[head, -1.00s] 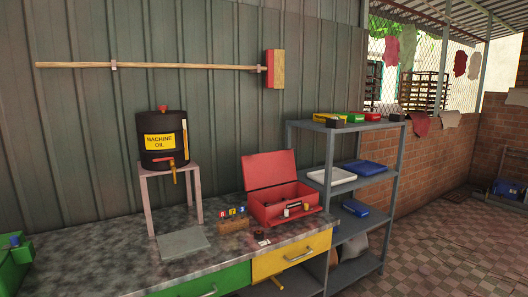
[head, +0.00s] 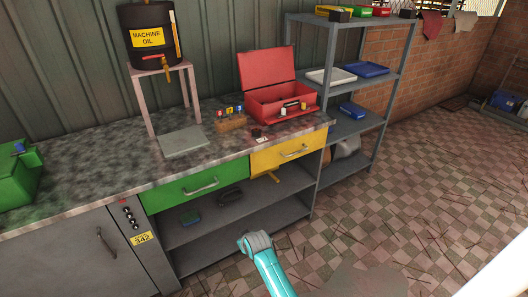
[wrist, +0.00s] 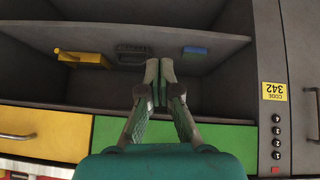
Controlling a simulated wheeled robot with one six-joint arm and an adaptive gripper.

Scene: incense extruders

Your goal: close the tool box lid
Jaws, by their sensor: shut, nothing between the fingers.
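The red tool box (head: 282,102) stands on the right end of the workbench top. Its lid (head: 267,68) is open and stands upright, leaning slightly back, at the rear of the box. Small items show at the front of the box. In the wrist view my gripper (wrist: 158,68) is shut and empty, in front of the open shelf space under the bench, with the drawers showing at the bottom of that picture. In the head view only part of my arm shows at the bottom, below the bench top and away from the tool box.
A wooden block with small numbered items (head: 231,122) stands left of the tool box. The machine oil drum (head: 150,36) sits on a stand farther left. The green drawer (head: 195,188) and yellow drawer (head: 288,153) are shut. A grey shelf rack (head: 350,128) stands at right. Checkered floor is free in front.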

